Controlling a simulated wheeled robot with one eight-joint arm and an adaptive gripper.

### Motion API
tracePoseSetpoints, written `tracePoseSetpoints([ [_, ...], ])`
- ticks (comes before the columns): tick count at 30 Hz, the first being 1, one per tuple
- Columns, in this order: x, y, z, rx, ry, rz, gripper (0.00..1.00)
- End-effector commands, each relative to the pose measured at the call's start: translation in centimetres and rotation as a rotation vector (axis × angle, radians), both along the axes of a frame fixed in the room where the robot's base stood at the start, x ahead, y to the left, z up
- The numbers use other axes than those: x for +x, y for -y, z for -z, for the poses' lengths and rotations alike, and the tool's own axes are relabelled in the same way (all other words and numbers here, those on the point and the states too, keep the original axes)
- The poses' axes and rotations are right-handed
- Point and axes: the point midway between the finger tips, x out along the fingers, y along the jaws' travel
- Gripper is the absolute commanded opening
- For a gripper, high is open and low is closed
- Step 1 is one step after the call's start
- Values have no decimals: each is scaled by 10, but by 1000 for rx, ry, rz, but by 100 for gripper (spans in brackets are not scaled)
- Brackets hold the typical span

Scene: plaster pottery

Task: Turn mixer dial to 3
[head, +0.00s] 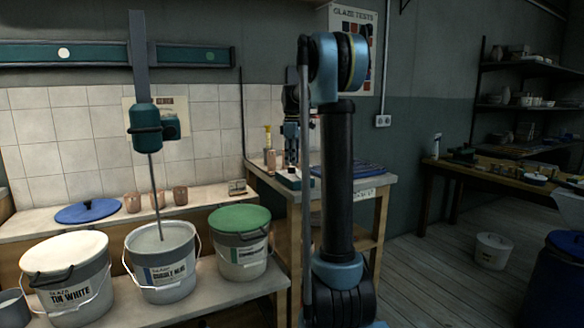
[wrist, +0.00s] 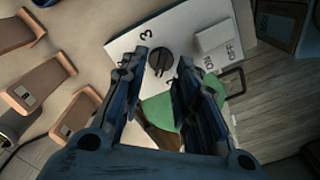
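The mixer dial (wrist: 161,63) is a round black knob on a pale panel (wrist: 122,44) in the wrist view. A black "3" is printed on the panel near it. I cannot tell which mark the dial points to. My gripper (wrist: 162,66) is open, its two dark fingers on either side of the dial; contact is not clear. In the head view my gripper (head: 291,145) is small, over the far bench and partly behind my arm. The mixer (head: 146,123), with a teal motor and a thin shaft, reaches down into the middle bucket (head: 163,272).
A raised white block (wrist: 213,38) beside the dial is marked ON and OFF. Several terracotta-coloured pieces (wrist: 50,80) lie to the left. In the head view, a white-lidded bucket (head: 66,256) and a green-lidded bucket (head: 240,222) flank the middle one.

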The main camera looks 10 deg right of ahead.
Motion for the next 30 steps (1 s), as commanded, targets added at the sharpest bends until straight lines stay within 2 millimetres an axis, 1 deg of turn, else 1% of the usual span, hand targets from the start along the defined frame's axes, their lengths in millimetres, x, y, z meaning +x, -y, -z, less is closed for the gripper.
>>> tracePoseSetpoints([
  [1,0,0,7,0,0,0,28],
  [3,0,0,15,0,0,0,28],
  [7,0,0,24,0,0,0,28],
  [11,0,0,28,0,0,0,28],
  [18,0,0,28,0,0,0,28],
  [20,0,0,28,0,0,0,15],
  [21,0,0,28,0,0,0,6],
  [22,0,0,28,0,0,0,0],
  [26,0,0,28,0,1,0,0],
  [27,0,4,28,0,1,1,0],
  [30,1,2,27,-1,2,4,0],
])
